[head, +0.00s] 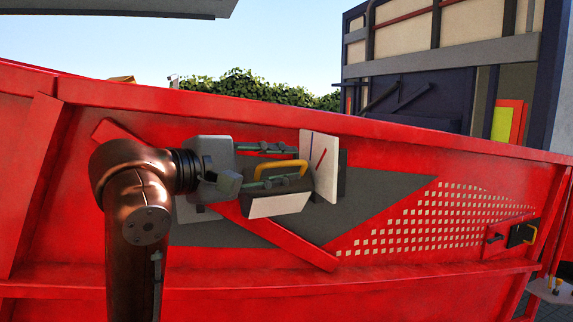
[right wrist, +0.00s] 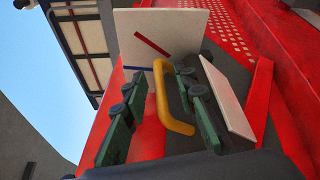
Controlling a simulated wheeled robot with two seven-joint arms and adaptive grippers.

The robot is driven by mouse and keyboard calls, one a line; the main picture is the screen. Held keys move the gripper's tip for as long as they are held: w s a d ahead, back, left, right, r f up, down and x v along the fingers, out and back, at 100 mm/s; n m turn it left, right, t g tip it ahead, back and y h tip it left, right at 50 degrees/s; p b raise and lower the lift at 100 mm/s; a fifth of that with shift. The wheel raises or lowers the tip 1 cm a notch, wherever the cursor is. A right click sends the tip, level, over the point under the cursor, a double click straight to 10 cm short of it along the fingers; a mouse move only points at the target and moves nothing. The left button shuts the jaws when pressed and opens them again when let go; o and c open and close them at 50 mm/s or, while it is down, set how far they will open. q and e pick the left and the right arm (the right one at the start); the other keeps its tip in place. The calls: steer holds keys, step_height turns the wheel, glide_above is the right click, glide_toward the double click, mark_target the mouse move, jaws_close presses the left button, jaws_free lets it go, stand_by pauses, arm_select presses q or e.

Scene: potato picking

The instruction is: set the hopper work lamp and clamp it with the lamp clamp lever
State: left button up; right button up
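The hopper work lamp, a dark box with a pale face (head: 278,206), sits against the red hopper wall. Its yellow handle (head: 281,166) also shows in the right wrist view (right wrist: 169,106). A white plate (head: 320,163) with a blue and a red line stands at its far end, seen also in the right wrist view (right wrist: 165,38). My right gripper (head: 296,163) is open, with its green fingers on either side of the handle and a gap visible in the right wrist view (right wrist: 161,78). A small dark part with a yellow grip (head: 522,235) sits far right; I cannot tell if it is the clamp lever. My left gripper is not in view.
The red hopper wall (head: 420,285) fills the lower view, with a grey panel and a perforated patch (head: 420,222). A slanted red bar (head: 285,238) runs below the lamp. A dark machine with framed panels (head: 420,55) and a hedge (head: 245,88) stand behind.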

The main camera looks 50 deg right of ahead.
steer(key=v, duration=1.1)
steer(key=shift+w+a, duration=0.1)
